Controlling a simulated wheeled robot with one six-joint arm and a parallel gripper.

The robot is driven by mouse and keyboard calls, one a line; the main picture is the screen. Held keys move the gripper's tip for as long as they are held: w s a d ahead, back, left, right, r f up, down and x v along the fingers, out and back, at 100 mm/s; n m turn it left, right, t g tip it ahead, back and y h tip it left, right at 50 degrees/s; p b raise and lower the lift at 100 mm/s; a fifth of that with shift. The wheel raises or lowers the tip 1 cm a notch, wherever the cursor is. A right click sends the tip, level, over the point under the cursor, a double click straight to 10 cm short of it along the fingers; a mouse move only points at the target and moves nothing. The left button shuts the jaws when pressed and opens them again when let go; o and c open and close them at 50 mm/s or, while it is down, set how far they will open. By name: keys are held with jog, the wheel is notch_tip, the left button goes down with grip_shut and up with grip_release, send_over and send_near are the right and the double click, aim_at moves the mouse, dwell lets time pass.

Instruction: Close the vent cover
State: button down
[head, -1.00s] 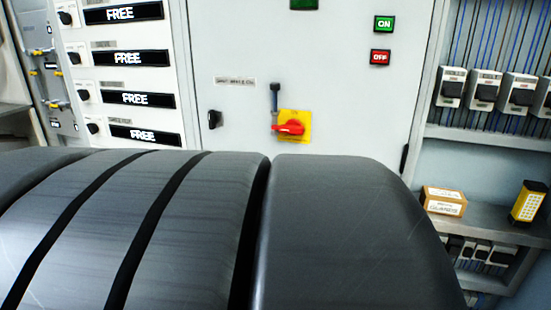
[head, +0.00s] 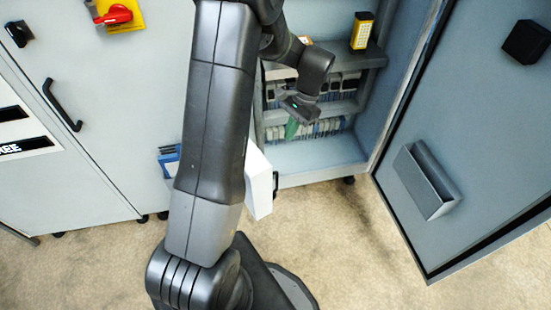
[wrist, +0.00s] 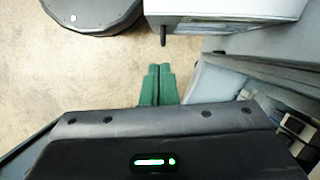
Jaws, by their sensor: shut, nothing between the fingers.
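A white box-like panel (head: 259,184) with a small dark handle stands out at the front of the cabinet, beside my forearm. It may be the vent cover, but I cannot tell for sure. My arm hides part of it. In the wrist view a white panel (wrist: 225,10) lies at the top right, with a dark handle (wrist: 163,35) below its left corner. My gripper (head: 291,129) is in front of the open cabinet's lower shelves, right of the white panel. In the wrist view its green fingers (wrist: 158,70) are together, empty and apart from the handle.
A grey cabinet door (head: 460,110) stands open at the right, with a grey pocket (head: 428,180) and a black block (head: 526,41) on it. A yellow device (head: 362,30) stands on the cabinet's upper shelf (head: 372,58). Beige floor (head: 350,235) is clear in front.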

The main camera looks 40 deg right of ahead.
jog(key=a+f+m, duration=0.1)
jog(key=a+f, duration=0.4)
jog(key=f, duration=0.5)
jog(key=shift+s+a+f, duration=0.25)
jog(key=shift+s+a, duration=0.05)
jog(key=shift+s, duration=0.15)
